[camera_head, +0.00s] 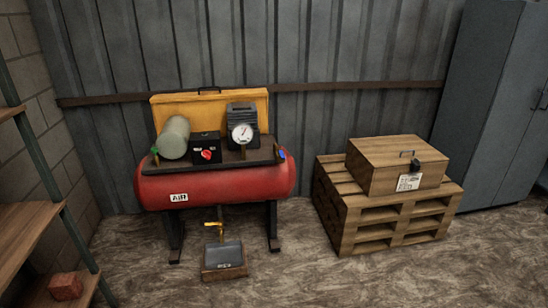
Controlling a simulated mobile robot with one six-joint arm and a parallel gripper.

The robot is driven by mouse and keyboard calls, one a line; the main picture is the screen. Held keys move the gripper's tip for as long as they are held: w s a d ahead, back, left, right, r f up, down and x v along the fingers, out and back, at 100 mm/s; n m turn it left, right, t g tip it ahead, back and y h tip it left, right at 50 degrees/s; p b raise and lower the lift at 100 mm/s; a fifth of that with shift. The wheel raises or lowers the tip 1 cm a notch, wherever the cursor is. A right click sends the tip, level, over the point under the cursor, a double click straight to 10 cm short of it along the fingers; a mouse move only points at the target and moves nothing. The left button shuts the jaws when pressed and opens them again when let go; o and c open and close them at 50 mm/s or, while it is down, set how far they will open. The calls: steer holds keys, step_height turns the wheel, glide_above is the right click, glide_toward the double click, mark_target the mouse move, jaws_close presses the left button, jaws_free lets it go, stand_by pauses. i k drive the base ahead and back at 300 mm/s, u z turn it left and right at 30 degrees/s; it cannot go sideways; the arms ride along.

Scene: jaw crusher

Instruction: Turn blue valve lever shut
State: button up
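A small blue part (282,154), which looks like the blue valve lever, sits at the right end of the dark plate on top of the tank. It is too small to tell which way it points. A small green part (154,150) is at the plate's left end. A yellow tap-like fitting (219,224) hangs below the tank. My gripper is not in view.
A grey-green cylinder (174,138), a black box with a red knob (206,150) and a round gauge (242,133) stand on the plate. A small tray (224,270) lies below. Pallets (386,224) with a wooden box (397,166) are right, shelves (32,208) left. The front floor is clear.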

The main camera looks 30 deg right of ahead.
mark_target(280, 152)
steer(key=u, duration=0.4)
steer(key=i, duration=1)
